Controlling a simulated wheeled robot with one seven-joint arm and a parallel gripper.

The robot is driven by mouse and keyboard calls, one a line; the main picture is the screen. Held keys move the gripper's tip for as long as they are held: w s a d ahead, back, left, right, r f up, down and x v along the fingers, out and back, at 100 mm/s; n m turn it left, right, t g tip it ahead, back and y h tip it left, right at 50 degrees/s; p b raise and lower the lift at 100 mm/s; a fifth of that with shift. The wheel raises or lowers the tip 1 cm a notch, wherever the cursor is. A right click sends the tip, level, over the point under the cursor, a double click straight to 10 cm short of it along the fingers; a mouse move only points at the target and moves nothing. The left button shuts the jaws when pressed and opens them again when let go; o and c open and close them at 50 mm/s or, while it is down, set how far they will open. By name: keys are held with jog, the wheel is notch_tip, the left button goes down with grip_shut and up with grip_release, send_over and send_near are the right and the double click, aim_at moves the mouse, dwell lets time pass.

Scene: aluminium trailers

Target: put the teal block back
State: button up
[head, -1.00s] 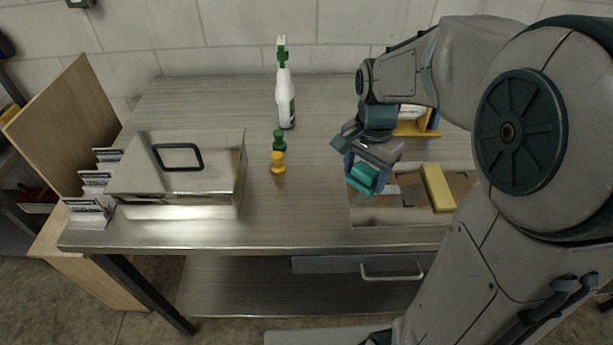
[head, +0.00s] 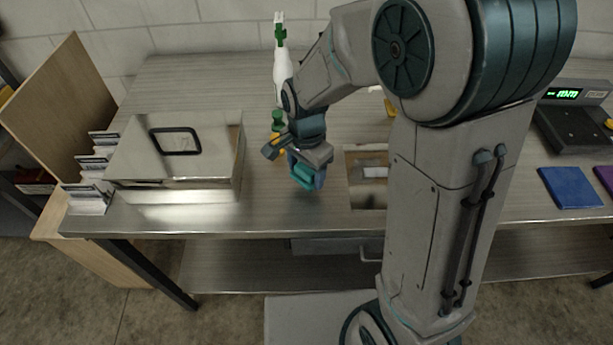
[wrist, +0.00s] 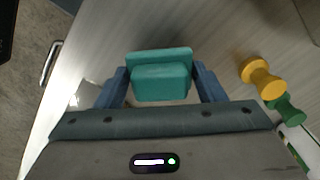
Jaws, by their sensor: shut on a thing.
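The teal block (wrist: 160,80) is held between the two blue fingers of my gripper (wrist: 161,86) in the wrist view. In the head view the teal block (head: 303,174) shows at the fingertips of my gripper (head: 306,172), in front of the small green and yellow pieces. The gripper is shut on the block over the front part of the metal table (head: 265,205). Whether the block touches the table is hard to tell. A tray or board with recesses (head: 367,197) lies right of the gripper, partly hidden behind my arm.
A metal box with a handled lid (head: 178,165) stands left. A yellow piece (wrist: 262,78) and a green piece (wrist: 287,108) stand near the gripper. A spray bottle (head: 282,75) is behind. A scale (head: 575,120) and a blue pad (head: 570,187) are at right.

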aim_at(306, 179)
jog(key=shift+f, duration=1.8)
jog(key=shift+f, duration=0.2)
jog(key=o, duration=1)
jog(key=shift+c, duration=0.2)
jog(key=shift+r, duration=0.15)
